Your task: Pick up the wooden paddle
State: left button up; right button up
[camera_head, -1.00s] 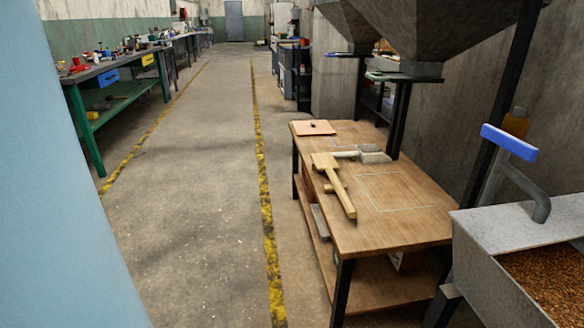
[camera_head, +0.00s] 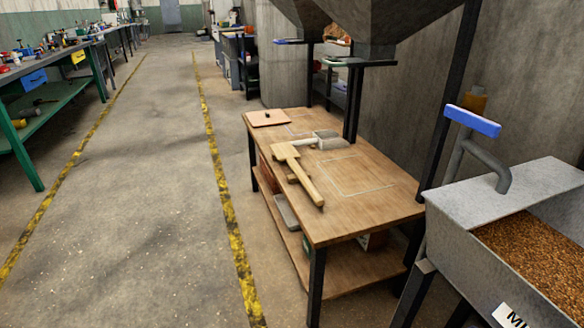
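The wooden paddle (camera_head: 304,181) lies on the wooden table (camera_head: 375,215), near its left edge. It is light wood, with a wide block-like end toward the back and a straight shaft pointing to the front. A grey metal scoop (camera_head: 328,140) with a pale handle lies just behind the wide end, and the handle reaches close to it; I cannot tell whether they touch. Neither of my grippers shows in this view.
A flat reddish-brown board (camera_head: 267,118) lies at the table's back left. A metal trough of grain (camera_head: 535,255) with a blue-handled lever (camera_head: 472,121) stands at the right. Dark hoppers (camera_head: 375,25) hang over the back. Floor left of the table is clear; a green workbench (camera_head: 60,103) stands farther left.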

aim_at(283, 151)
jog(key=i+j+z, duration=0.15)
jog(key=z, duration=1.6)
jog(key=j+z, duration=0.25)
jog(key=j, duration=0.15)
jog(key=j+z, duration=0.3)
jog(key=k+j+z, duration=0.1)
jog(key=j+z, duration=0.15)
jog(key=j, duration=0.25)
jog(key=k+j+z, duration=0.25)
jog(key=j, duration=0.15)
jog(key=j+z, duration=0.25)
jog(key=k+j+z, duration=0.3)
jog(key=j, duration=0.15)
jog(key=i, duration=0.1)
